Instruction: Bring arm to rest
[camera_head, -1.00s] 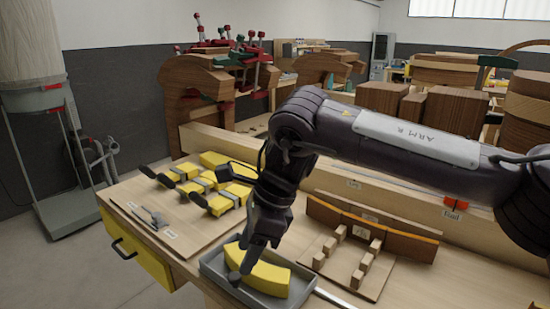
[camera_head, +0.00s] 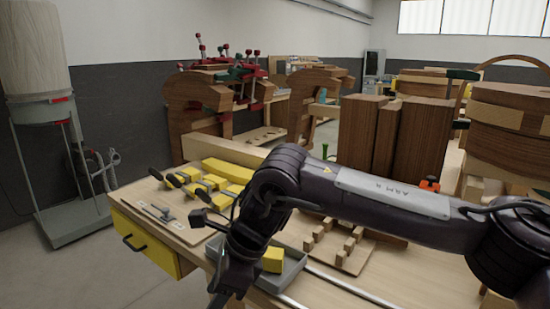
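My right arm, marked "ARM R", comes in from the right edge and bends down at its elbow. Its gripper (camera_head: 226,284) hangs low at the near left end of a grey tray (camera_head: 294,270). The fingers are dark and small, and I cannot tell whether they are open or shut. A yellow block (camera_head: 273,260) lies in the tray, partly hidden behind the arm. My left gripper is not in view.
Yellow clamps (camera_head: 192,185) and small tools lie on a board (camera_head: 160,212) at the bench's left. A wooden rack (camera_head: 333,246) stands right of the tray, partly covered by my arm. Tall brown wooden blocks (camera_head: 420,140) stand behind.

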